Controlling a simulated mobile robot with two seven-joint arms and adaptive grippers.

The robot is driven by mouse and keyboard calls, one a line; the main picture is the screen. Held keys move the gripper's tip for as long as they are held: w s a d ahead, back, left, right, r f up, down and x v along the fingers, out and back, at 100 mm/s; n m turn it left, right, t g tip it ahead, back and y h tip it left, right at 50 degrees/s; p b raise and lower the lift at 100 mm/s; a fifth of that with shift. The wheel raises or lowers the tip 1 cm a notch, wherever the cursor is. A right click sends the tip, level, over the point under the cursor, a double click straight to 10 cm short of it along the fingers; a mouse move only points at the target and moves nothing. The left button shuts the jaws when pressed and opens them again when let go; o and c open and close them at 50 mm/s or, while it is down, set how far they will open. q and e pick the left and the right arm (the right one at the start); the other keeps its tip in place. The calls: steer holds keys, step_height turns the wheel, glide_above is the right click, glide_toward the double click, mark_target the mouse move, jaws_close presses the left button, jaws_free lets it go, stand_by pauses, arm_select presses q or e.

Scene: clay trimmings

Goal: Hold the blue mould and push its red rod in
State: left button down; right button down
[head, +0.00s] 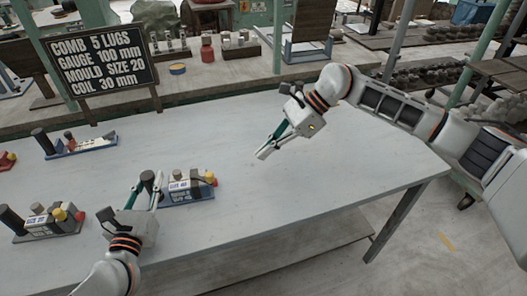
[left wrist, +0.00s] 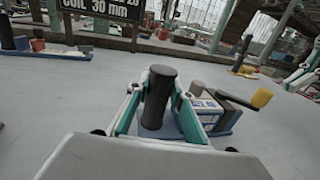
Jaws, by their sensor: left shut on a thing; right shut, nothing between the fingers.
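A mould with a blue base (head: 190,198) stands on the table, with a dark upright post at its left end, a labelled grey block, and yellow and red ends at its right. My left gripper (head: 145,187) is shut around the dark post. In the left wrist view the post (left wrist: 160,90) stands upright between the fingers, with the labelled block (left wrist: 212,112) and a yellow knob (left wrist: 262,98) to its right. The red end (head: 215,183) is small in the head view. My right gripper (head: 263,153) is shut and empty above the table, right of the mould and apart from it.
Another mould (head: 45,220) stands at the table's left, and a blue-based one (head: 82,146) lies behind. A dark sign (head: 98,57) reads comb 5 lugs, gauge 100 mm, mould size 20, coil 30 mm. The table (head: 320,190) is clear on the right.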

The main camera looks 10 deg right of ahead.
arm_select(q)
steer(key=c, duration=1.7)
jaws_free()
